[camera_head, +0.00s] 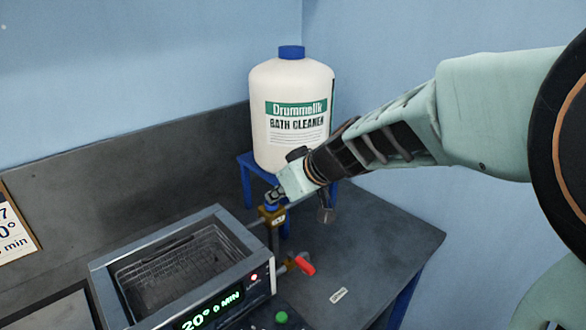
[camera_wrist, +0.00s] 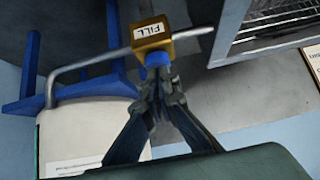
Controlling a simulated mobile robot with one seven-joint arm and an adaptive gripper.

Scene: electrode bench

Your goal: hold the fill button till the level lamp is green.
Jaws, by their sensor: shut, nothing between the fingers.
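The fill valve is a brass block (camera_wrist: 152,35) labelled FILL, set on a metal pipe; it also shows in the head view (camera_head: 272,216). Its blue button (camera_wrist: 157,59) is partly hidden behind my fingertips. My gripper (camera_wrist: 162,80) is shut and empty, its tips right at the button; it also shows in the head view (camera_head: 275,194). They look in contact, but I cannot tell how far the button is pressed. A small lamp (camera_head: 254,277) on the bath's front panel glows red. The bath (camera_head: 105,290) holds a wire basket; I cannot make out its liquid level.
A white bath cleaner drum (camera_head: 290,150) stands on a blue stand (camera_head: 246,175) behind the valve. A red-handled tap (camera_head: 305,265) sticks out beside the bath. The panel display (camera_head: 211,312) reads 20° 0 MIN. A green button (camera_head: 281,317) sits in front. The bench's right side is mostly clear.

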